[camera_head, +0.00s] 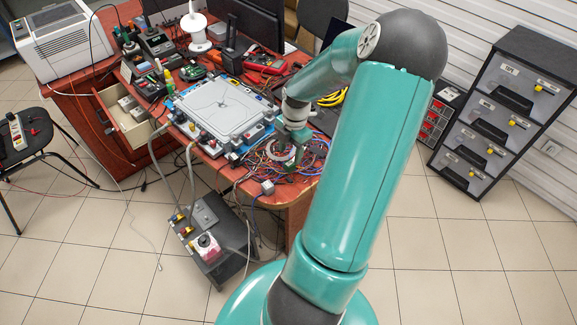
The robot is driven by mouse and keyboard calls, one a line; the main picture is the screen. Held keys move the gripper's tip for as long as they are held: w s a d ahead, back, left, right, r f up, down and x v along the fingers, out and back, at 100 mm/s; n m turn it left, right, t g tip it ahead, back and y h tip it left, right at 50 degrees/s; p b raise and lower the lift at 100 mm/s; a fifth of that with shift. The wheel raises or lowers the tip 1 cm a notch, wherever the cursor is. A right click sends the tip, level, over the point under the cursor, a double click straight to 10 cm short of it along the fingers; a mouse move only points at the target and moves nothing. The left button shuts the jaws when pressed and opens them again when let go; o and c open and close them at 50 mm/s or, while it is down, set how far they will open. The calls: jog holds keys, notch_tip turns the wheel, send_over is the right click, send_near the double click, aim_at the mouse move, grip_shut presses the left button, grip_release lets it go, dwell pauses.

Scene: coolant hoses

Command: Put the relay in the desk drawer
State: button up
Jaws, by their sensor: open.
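The desk drawer (134,133) is pulled open at the left side of the brown desk, with a few small grey items in it. A small grey block (267,187), which may be the relay, sits at the desk's front edge by tangled wires; it is too small to identify for sure. My gripper (284,160) is open, low over the wires, up and to the right of the block and apart from it. My arm hides part of the desk's right side. I cannot tell whether anything lies between the fingers.
A large grey case (222,108) fills the middle of the desk, between my gripper and the drawer. Coloured wires (255,160) cover the front right corner. A black power unit (215,238) stands on the floor in front, with hoses rising from it. A drawer cabinet (500,110) stands right.

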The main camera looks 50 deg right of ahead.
aim_at(290, 163)
jog(key=shift+s+f, duration=0.1)
jog(key=shift+f, duration=0.25)
jog(key=f, duration=0.5)
jog(key=shift+a, duration=0.3)
jog(key=shift+c, duration=0.4)
jog(key=c, duration=1.1)
jog(key=shift+o, duration=0.2)
jog(key=shift+r, duration=0.15)
